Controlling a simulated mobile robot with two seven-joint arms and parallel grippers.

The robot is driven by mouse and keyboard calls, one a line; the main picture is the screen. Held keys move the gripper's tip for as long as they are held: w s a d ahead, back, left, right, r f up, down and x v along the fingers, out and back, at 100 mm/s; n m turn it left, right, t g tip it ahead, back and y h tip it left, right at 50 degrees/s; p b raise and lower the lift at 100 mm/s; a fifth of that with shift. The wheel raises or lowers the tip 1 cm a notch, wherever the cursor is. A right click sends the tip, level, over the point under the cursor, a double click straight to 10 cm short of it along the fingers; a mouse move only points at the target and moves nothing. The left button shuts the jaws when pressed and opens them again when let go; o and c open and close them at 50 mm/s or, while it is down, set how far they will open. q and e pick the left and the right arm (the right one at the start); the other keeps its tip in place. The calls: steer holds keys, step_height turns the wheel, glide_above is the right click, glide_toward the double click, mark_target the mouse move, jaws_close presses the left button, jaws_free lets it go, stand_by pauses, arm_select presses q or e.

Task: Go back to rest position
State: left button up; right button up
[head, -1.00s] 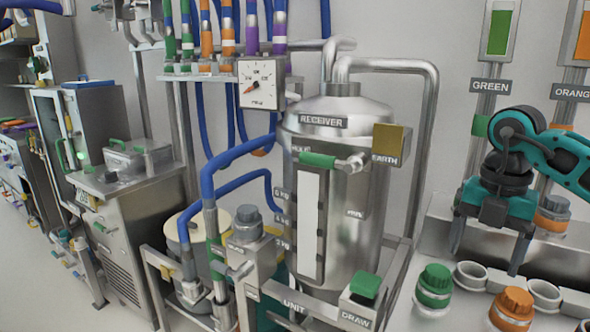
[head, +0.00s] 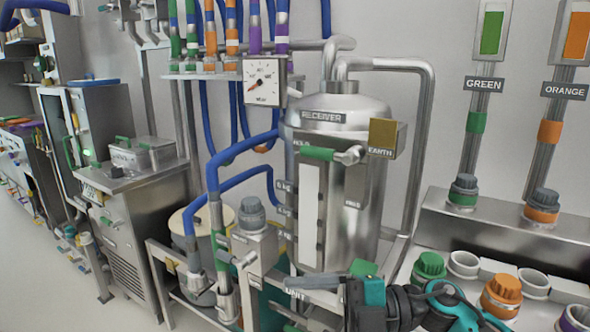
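My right gripper (head: 303,302) is at the bottom centre of the head view, its teal and black arm coming in from the lower right. Its grey fingers point left and stand apart, with nothing seen held between them. The gripper is in front of the lower part of the steel receiver tank (head: 352,225) and hides most of the labels and the green knob there. I cannot tell from this view how far the gripper is from the tank. My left gripper is not in view.
Green (head: 430,267) and orange (head: 501,290) caps sit beside open white sockets at the lower right. Grey-topped green (head: 463,190) and orange (head: 542,205) fittings stand on a steel ledge behind. Blue hoses (head: 240,150) and a steel cabinet (head: 130,220) are at left.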

steer(key=w+d+f+m+t+h, duration=0.1)
steer(key=d+f+m+t+h, duration=0.5)
steer(key=m+t, duration=0.4)
steer(key=d+f+m+t+h, duration=0.4)
steer(key=f+m+t, duration=0.3)
steer(key=m, duration=0.6)
steer(key=s+d+f+m+g+h, duration=0.2)
steer(key=s+d+f+h, duration=0.1)
steer(key=s+f, duration=0.3)
steer(key=s+d+f+m+g+h, duration=0.2)
steer(key=s+f, duration=0.4)
steer(key=f, duration=0.3)
steer(key=shift+d+f+m+g+h, duration=0.35)
steer(key=shift+d+g, duration=0.2)
steer(key=shift+g, duration=0.25)
steer(key=shift+r, duration=0.1)
